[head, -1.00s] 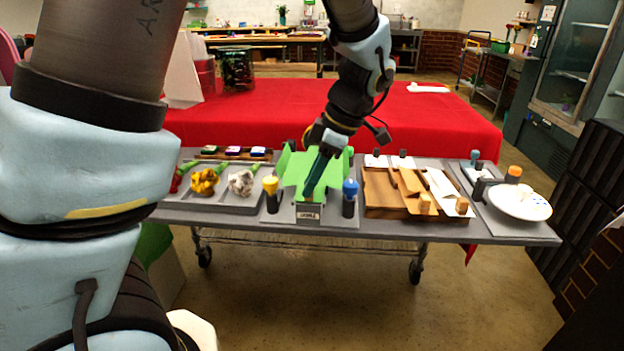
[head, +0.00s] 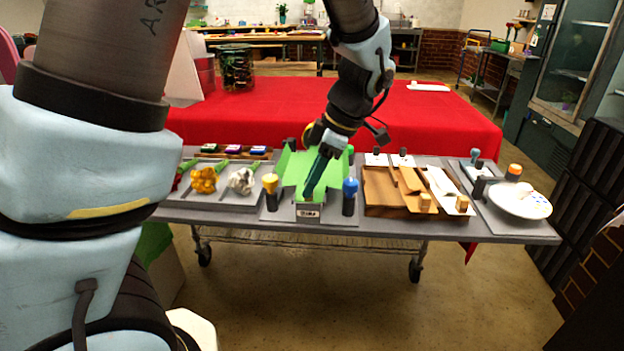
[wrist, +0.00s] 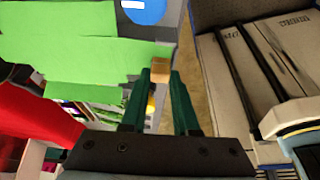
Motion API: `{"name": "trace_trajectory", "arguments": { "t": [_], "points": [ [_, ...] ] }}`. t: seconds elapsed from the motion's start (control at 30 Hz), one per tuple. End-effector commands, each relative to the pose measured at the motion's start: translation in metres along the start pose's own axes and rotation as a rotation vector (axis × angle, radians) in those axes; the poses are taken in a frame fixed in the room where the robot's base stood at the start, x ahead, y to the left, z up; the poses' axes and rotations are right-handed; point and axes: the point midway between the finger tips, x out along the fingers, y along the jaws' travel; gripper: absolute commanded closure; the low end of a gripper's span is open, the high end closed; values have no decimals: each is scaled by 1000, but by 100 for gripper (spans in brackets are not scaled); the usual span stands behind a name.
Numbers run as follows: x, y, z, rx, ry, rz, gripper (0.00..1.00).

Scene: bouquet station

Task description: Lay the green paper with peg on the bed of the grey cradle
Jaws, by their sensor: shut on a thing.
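The green paper (head: 331,174) is spread over the grey cradle (head: 308,213) in the middle of the table. Its sides stand up at the left and right. I cannot tell whether it fully touches the bed, which it hides. In the wrist view the green paper (wrist: 75,50) fills the upper left. A small wooden peg (wrist: 160,66) at its edge sits between my fingertips. My gripper (head: 309,195) points down at the paper's near edge, shut on the peg; it also shows in the wrist view (wrist: 160,76).
A yellow-topped post (head: 270,184) and a blue-topped post (head: 350,188) flank the cradle closely. A grey tray (head: 225,202) with flowers stands left. Wooden racks (head: 385,195) with papers and a white plate (head: 520,203) stand right.

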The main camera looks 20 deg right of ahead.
Motion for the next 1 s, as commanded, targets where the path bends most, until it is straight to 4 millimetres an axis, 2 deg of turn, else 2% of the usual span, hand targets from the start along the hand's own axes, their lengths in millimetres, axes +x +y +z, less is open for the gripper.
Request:
{"name": "trace_trajectory", "arguments": {
  "t": [0.13, 0.17, 0.43, 0.63, 0.83, 1.0],
  "points": [
    [0, 0, 0, 0, 0, 0, 100],
    [0, 0, 0, 0, 0, 0, 68],
    [0, 0, 0, 0, 0, 0, 38],
    [0, 0, 0, 0, 0, 0, 36],
    [0, 0, 0, 0, 0, 0, 13],
    [0, 0, 0, 0, 0, 0, 12]
  ]
}}
